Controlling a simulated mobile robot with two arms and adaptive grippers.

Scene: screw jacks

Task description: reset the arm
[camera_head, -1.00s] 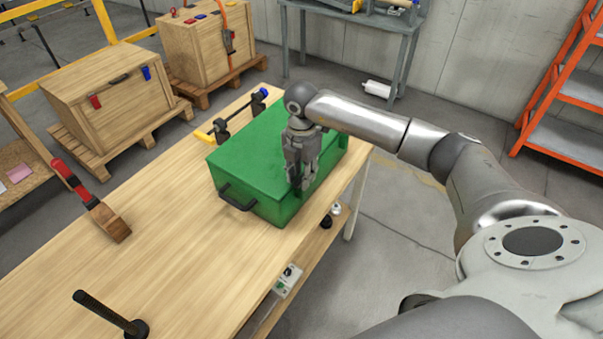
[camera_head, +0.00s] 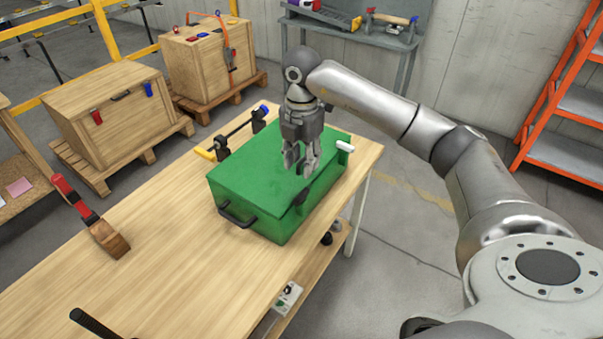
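My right arm comes in from the right of the head view and reaches over the wooden table (camera_head: 150,285). My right gripper (camera_head: 301,170) points down above the right part of a green box (camera_head: 262,182). Its fingers look apart, and I see nothing between them. The fingertips are close to the box lid, and I cannot tell whether they touch it. The box is closed and has a dark handle (camera_head: 237,217) on its near left side. My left gripper is not in view.
A bar clamp (camera_head: 236,132) lies behind the box, and a red-and-black tool with a wooden end (camera_head: 90,215) is at the table's left edge. Wooden crates (camera_head: 115,112) stand beyond. An orange shelf (camera_head: 570,115) is at the right.

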